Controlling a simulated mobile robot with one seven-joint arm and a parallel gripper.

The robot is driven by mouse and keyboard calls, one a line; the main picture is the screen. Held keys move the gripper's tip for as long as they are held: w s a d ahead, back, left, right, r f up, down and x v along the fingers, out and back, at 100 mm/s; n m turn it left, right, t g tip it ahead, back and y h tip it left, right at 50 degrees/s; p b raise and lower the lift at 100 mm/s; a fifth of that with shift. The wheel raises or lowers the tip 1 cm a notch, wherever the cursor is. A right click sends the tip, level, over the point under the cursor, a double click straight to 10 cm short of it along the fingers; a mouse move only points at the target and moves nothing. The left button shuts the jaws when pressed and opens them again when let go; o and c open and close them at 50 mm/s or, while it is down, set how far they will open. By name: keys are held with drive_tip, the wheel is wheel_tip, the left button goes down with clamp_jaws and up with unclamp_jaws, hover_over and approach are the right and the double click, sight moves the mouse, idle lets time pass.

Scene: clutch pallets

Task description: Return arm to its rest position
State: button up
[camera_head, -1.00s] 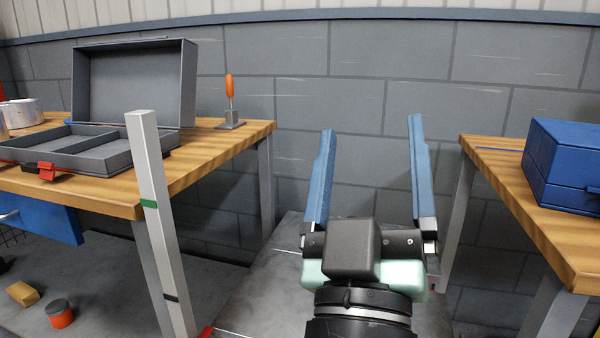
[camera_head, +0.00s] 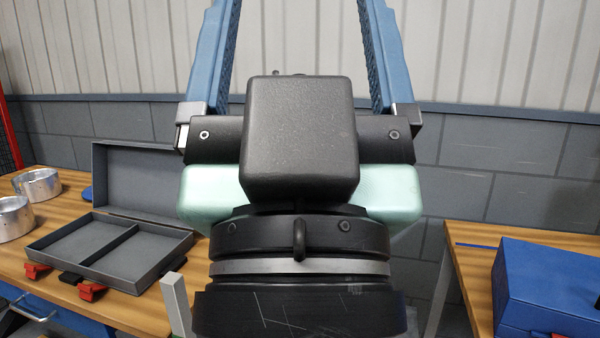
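My gripper (camera_head: 300,40) is large in the middle of the head view, raised and pointing up. Its two blue fingers stand wide apart, with nothing between them in the part that shows. The fingertips run out of the top of the picture. The gripper's body and wrist hide the middle of the scene behind. No other object belongs to the task.
An open grey case (camera_head: 115,245) with two compartments and silver rings (camera_head: 38,184) stand on the left wooden bench (camera_head: 60,300). A blue box (camera_head: 545,285) sits on the right bench (camera_head: 475,262). A grey post (camera_head: 176,300) stands in front of the left bench.

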wheel_tip(320, 180, up, 16)
drive_tip(key=p, duration=1.3)
drive_tip(key=shift+p, duration=0.35)
